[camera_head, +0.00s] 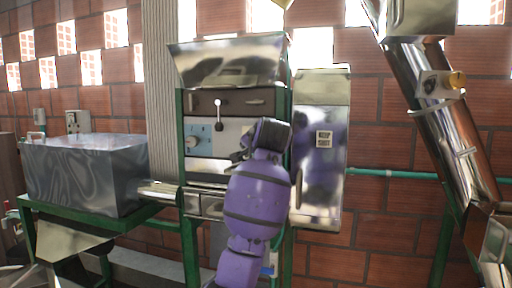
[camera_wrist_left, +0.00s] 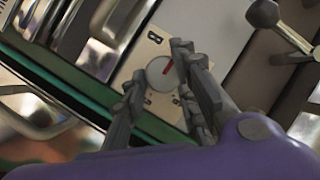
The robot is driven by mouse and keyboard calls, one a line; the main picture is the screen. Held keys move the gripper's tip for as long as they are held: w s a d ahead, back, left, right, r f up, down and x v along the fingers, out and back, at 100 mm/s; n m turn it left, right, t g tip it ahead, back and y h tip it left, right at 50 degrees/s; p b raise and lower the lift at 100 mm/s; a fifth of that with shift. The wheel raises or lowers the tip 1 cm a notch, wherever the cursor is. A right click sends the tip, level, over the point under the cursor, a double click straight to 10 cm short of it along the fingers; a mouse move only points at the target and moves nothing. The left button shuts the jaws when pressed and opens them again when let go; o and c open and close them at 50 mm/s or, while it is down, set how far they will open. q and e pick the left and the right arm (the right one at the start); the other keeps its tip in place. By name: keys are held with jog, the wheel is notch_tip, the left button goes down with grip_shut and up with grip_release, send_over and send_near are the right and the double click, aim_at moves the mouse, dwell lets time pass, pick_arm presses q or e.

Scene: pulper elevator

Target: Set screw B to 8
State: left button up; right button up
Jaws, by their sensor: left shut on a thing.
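In the left wrist view, a round pale knob (camera_wrist_left: 162,73) with a red mark sits on a light plate (camera_wrist_left: 141,50). A small dark label beside it looks like a B. My left gripper (camera_wrist_left: 158,95) has one finger on each side of the knob and is shut on it. In the head view, my left gripper (camera_head: 238,156) is at the front panel (camera_head: 228,132) of the machine; its wrist hides part of the panel, and I cannot make out the held knob there. My right gripper is not in view.
A blue plate with a dial (camera_head: 193,141) is on the panel's left. A lever (camera_head: 218,115) sticks out above, and its ball end (camera_wrist_left: 263,13) shows in the wrist view. A purple-reflecting metal cabinet (camera_head: 320,165) stands right, a metal tank (camera_head: 85,172) left.

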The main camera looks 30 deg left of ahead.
pick_arm(q)
jog(key=shift+w+d+f, duration=0.2)
jog(key=shift+f, duration=0.55)
jog(key=o, duration=1)
jog(key=shift+d+r, duration=0.1)
jog(key=shift+r, duration=0.1)
jog(key=shift+s+r, duration=0.1)
jog(key=shift+r, duration=0.15)
jog(key=v, duration=1.2)
jog(key=shift+r, duration=0.15)
